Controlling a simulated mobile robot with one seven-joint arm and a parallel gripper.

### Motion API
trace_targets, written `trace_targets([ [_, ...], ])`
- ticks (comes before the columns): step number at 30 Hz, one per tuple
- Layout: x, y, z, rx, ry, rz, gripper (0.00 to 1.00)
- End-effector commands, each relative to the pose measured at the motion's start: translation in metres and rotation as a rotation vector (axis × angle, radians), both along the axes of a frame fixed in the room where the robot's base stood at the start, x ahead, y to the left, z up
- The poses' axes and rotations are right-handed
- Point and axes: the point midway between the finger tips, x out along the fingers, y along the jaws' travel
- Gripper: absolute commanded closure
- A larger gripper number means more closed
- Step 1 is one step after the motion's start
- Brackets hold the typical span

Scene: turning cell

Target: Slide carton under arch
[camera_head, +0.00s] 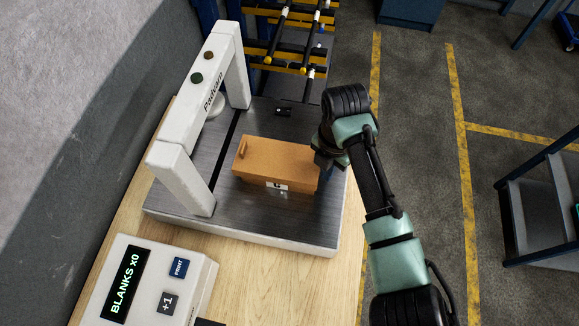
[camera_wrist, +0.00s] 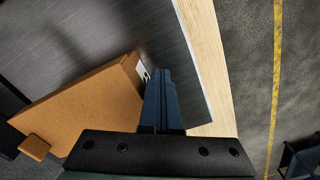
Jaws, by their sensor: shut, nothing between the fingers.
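An orange-brown carton (camera_head: 275,162) lies on the dark metal plate (camera_head: 240,218), to the right of the white arch (camera_head: 186,138) and outside it. The carton has a small tab at its left end and a white label on its near side. In the wrist view the carton (camera_wrist: 95,103) is left of the fingers. My gripper (camera_wrist: 163,82) is shut and empty, its blue fingers beside the carton's end. In the head view my gripper (camera_head: 323,168) is at the carton's right end, partly hidden by my wrist. I cannot tell whether they touch.
A counter box (camera_head: 148,280) reading "BLANKS x0" with PRINT and +1 buttons stands on the wooden table (camera_head: 262,285) in front. A small black item (camera_head: 283,112) lies on the plate behind the carton. A rack (camera_head: 290,35) stands at the back, a cart (camera_head: 540,205) at right.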

Motion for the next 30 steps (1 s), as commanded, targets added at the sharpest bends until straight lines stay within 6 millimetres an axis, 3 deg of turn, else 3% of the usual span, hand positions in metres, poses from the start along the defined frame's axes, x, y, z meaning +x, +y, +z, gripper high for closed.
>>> trace_targets([
  [8,0.001,0.003,0.000,0.001,-0.001,0.002,1.00],
  [23,0.008,0.028,0.000,0.001,0.001,0.001,1.00],
  [30,0.008,0.029,0.000,0.000,0.000,0.000,1.00],
])
